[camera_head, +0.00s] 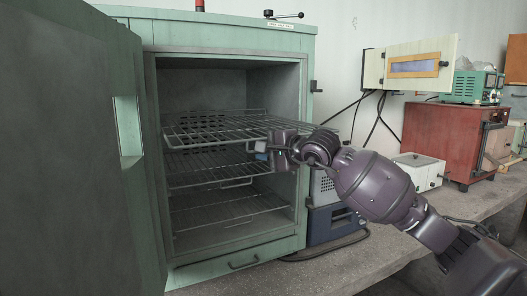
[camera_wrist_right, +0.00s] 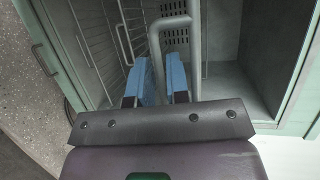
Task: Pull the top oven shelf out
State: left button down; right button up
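The green oven (camera_head: 225,32) stands on the bench with its door (camera_head: 60,150) swung open at the left. The top shelf (camera_head: 205,130) is a wire rack that juts part way out past the oven's front frame, at the right side. My right gripper (camera_head: 262,149) is at the top shelf's front edge. In the right wrist view its blue fingers (camera_wrist_right: 159,82) lie on either side of a bent grey bar (camera_wrist_right: 170,22) of the shelf, closed on it. The grasp is partly hidden in the head view. My left gripper is not in view.
Two lower wire shelves, the middle one (camera_head: 215,170) and the bottom one (camera_head: 225,213), sit inside the oven. A blue-and-grey device (camera_head: 335,224) stands right of the oven. A white box (camera_head: 415,166) and a red oven (camera_head: 440,135) are farther right. The bench front (camera_head: 330,272) is clear.

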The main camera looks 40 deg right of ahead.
jog(key=shift+s, duration=0.1)
jog(key=v, duration=1)
jog(key=shift+s, duration=0.3)
jog(key=shift+d, duration=0.15)
dwell(0.4)
